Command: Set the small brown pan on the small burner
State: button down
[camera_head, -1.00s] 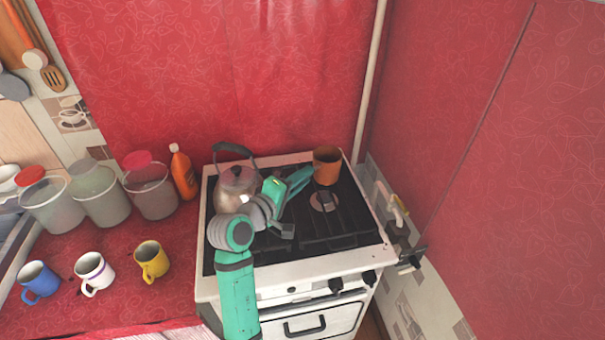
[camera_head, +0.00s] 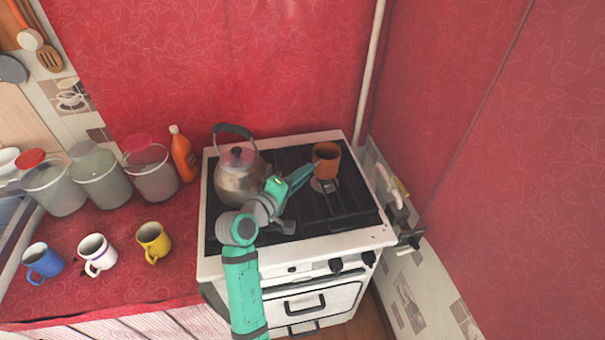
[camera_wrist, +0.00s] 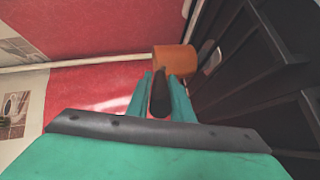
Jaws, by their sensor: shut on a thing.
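The small brown pan (camera_head: 326,161) is at the back right of the stove, over or just above the small burner (camera_head: 324,186), whose pale disc partly shows below it. I cannot tell whether the pan touches the grate. In the wrist view the pan (camera_wrist: 174,61) is orange-brown, and its dark handle (camera_wrist: 160,98) lies between my fingers. My gripper (camera_head: 308,170) reaches in from the left and is shut on the handle. It also shows in the wrist view (camera_wrist: 161,88).
A metal kettle (camera_head: 239,178) stands on the stove's left, close beside my arm. The white stove (camera_head: 330,243) has bare grate at front right. Mugs, jars and an orange bottle (camera_head: 182,153) stand on the red counter at left. A pipe and wall are at right.

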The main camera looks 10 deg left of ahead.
jog(key=shift+f, duration=0.45)
dwell(0.5)
jog(key=c, duration=1.5)
grip_release()
jog(key=shift+f, duration=0.15)
